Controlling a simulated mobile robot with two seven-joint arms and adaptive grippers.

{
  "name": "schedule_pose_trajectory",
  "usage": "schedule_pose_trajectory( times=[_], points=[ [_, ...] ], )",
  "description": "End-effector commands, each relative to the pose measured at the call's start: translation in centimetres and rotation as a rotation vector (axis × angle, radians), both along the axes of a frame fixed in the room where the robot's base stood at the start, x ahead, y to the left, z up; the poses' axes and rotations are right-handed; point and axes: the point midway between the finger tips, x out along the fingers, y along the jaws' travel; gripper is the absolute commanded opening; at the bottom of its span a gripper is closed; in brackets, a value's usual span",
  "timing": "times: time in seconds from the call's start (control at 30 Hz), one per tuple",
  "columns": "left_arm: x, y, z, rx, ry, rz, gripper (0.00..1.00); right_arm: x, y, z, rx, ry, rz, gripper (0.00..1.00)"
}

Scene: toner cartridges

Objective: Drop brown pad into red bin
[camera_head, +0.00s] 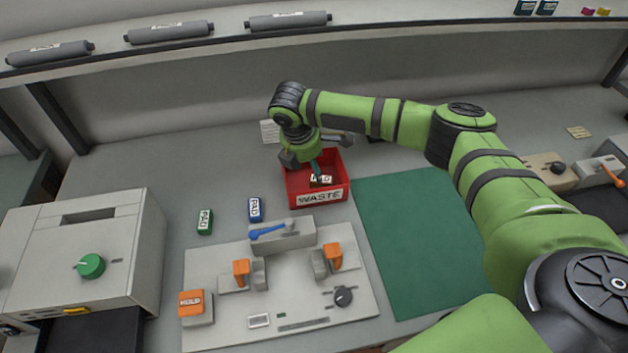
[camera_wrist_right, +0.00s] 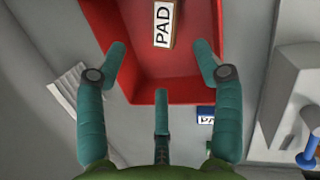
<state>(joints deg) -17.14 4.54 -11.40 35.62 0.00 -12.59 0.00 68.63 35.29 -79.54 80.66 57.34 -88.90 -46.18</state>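The red bin (camera_head: 345,188), labelled WASTE, stands at the back middle of the table. The brown pad (camera_head: 321,181) shows inside its walls, its white PAD label facing up. In the right wrist view the brown pad (camera_wrist_right: 164,24) lies past the fingertips, within the red bin (camera_wrist_right: 190,92). I cannot tell whether it rests on the bin's floor. My right gripper (camera_wrist_right: 160,66) is over the bin with its teal fingers spread and nothing between them. My left gripper is in neither view.
A green pad (camera_head: 205,222) and a blue pad (camera_head: 255,210) lie left of the bin. A grey fixture board (camera_head: 290,335) with orange clamps is in front. A green mat (camera_head: 415,240) lies clear to the right. A shelf with grey rollers (camera_head: 168,32) runs along the back.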

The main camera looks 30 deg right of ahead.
Motion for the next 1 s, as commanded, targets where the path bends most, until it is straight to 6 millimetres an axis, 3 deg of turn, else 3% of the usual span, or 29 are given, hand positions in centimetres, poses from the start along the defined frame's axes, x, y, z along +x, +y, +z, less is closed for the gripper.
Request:
schedule_pose_trajectory(
  times=[0.37, 0.8, 1.0],
  points=[
    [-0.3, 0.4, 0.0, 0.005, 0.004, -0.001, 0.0, 0.0, 0.2, 0.6, 0.001, -0.001, 0.0, 0.7],
    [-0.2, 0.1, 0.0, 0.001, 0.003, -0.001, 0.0, -1.3, 2.3, 8.7, 0.002, -0.003, 0.002, 0.7],
    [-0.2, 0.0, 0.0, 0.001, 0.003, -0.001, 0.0, -1.7, 2.8, 11.0, 0.001, -0.001, 0.0, 0.7]
  ],
)
